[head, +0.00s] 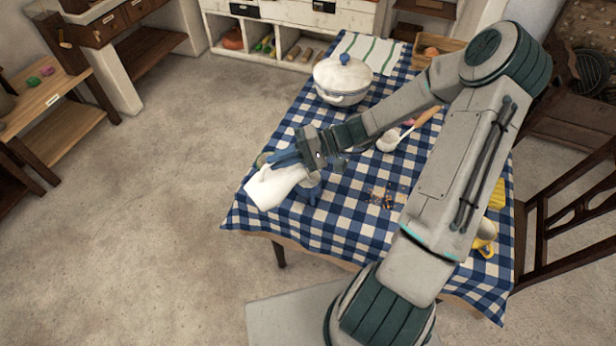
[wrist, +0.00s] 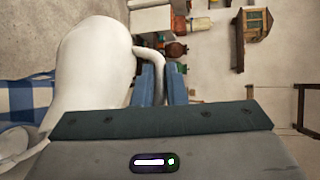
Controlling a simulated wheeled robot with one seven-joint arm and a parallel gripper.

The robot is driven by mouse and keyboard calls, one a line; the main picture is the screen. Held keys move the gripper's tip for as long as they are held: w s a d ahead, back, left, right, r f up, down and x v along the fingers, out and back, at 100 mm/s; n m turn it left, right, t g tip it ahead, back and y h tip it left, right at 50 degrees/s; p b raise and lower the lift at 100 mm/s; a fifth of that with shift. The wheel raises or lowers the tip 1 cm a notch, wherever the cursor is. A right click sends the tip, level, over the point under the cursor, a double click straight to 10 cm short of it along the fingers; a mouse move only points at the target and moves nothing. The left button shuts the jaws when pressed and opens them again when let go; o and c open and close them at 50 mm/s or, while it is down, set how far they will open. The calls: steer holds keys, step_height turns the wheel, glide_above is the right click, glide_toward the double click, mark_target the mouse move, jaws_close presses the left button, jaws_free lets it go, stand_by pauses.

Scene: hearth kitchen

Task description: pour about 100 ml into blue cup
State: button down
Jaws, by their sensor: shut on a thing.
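A white jug (head: 272,187) is tilted over the near left edge of the table. My gripper (head: 287,158) is shut on its handle. In the wrist view the jug (wrist: 95,60) fills the left side, and its curved handle runs between my two fingers (wrist: 163,85). I cannot make out the blue cup for certain. A small blue and white shape (head: 314,190) shows just right of the jug, partly hidden by it and my gripper. No liquid stream is visible, and the inside of the jug is hidden.
The table has a blue checked cloth (head: 345,225). A white lidded pot (head: 342,82) stands behind my gripper, with a ladle (head: 389,140) to its right. A yellow-handled container (head: 485,238) is at the right edge. A wooden chair (head: 570,215) stands right; the floor left is clear.

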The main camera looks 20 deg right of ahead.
mark_target(259, 189)
steer(key=shift+w+d+r+y, duration=0.1)
steer(key=shift+d+r+y, duration=0.1)
steer(key=shift+y, duration=0.1)
steer(key=s+a+f+h+b, duration=0.2)
steer(key=a+f, duration=0.1)
steer(key=a+f+n+h+b, duration=0.1)
steer(key=a+h, duration=0.1)
steer(key=shift+s+a+f+t, duration=0.15)
steer(key=shift+s+t, duration=0.15)
steer(key=shift+s, duration=0.1)
steer(key=shift+s+a+f+n+h+b, duration=0.25)
steer(key=shift+a+f+h+b, duration=0.25)
steer(key=shift+h+b, duration=0.4)
steer(key=shift+f, duration=0.15)
stand_by(1.1)
